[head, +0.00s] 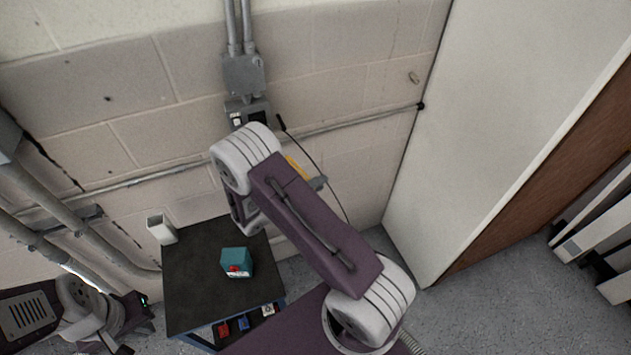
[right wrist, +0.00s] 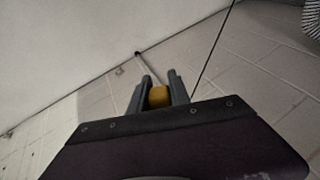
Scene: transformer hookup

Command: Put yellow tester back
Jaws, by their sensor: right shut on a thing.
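The yellow tester (head: 297,167) shows as a thin strip behind my right arm in the head view, in front of the block wall. In the right wrist view the yellow tester (right wrist: 159,96) sits between the two grey fingers of my right gripper (right wrist: 159,88), which is shut on it. In the head view most of the right gripper (head: 314,182) is hidden by the arm. My left gripper (head: 125,328) is at the lower left, beside the cart; its jaws are too unclear to read.
A dark-topped cart (head: 195,285) stands by the wall. A grey wall box (head: 244,74) with conduits is above. A thin dark cable (head: 318,165) hangs behind my arm.

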